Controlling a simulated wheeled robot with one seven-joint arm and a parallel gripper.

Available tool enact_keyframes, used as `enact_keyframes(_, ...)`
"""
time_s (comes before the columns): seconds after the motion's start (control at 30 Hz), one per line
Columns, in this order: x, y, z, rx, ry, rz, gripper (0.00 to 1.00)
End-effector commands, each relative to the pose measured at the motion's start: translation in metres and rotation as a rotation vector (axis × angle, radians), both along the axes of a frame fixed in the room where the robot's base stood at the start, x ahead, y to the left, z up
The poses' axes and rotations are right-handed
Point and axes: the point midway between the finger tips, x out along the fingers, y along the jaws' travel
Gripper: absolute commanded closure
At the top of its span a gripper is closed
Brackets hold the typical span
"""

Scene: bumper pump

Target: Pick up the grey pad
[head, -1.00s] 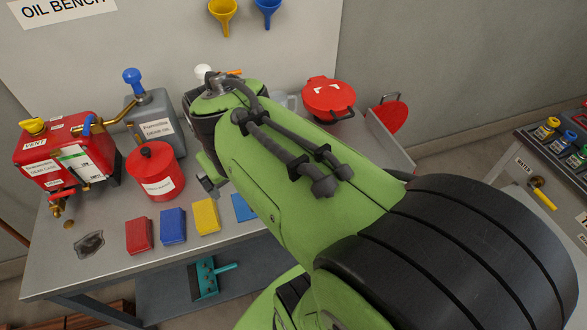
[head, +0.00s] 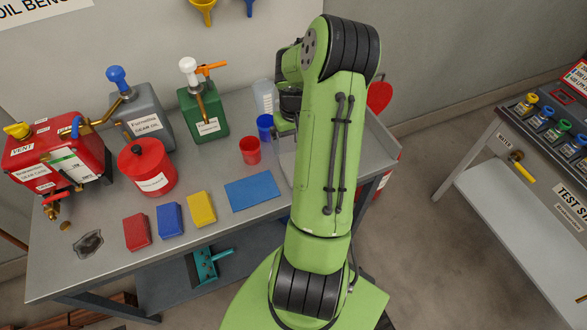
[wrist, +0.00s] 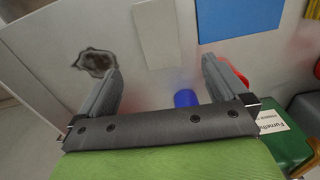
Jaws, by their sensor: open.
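A pale grey pad (wrist: 156,33) lies flat on the bench in the wrist view, beyond my fingertips and roughly in line with the gap between them. In the head view my arm covers most or all of that spot. My gripper (wrist: 161,66) is open and empty, its two fingers spread above the bench. In the head view the gripper is mostly hidden behind my arm. A blue mat (head: 252,191) lies beside the pad; it also shows in the wrist view (wrist: 237,18).
A blue cup (head: 265,126), a red cup (head: 250,150) and a green can (head: 203,115) stand close to the gripper. A dark stain (wrist: 96,60) lies near one finger. Red (head: 137,231), blue (head: 170,219) and yellow (head: 201,208) blocks line the front edge.

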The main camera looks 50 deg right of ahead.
Motion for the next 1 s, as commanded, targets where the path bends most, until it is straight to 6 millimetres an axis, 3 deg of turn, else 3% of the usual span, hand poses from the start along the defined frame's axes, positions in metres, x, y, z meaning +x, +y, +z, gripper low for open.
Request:
enact_keyframes(0.1, -0.001, 0.001, -0.032, 0.004, 0.002, 0.000, 0.00)
enact_keyframes(0.33, 0.000, 0.001, -0.062, 0.003, 0.001, 0.000, 0.00)
enact_keyframes(0.5, 0.002, 0.001, -0.095, 0.003, 0.001, -0.001, 0.00)
enact_keyframes(0.6, 0.002, 0.001, -0.104, 0.001, 0.001, 0.000, 0.00)
enact_keyframes(0.8, 0.002, 0.000, -0.104, -0.002, 0.000, 0.000, 0.00)
enact_keyframes(1.0, 0.002, 0.000, -0.104, -0.001, 0.000, 0.000, 0.29)
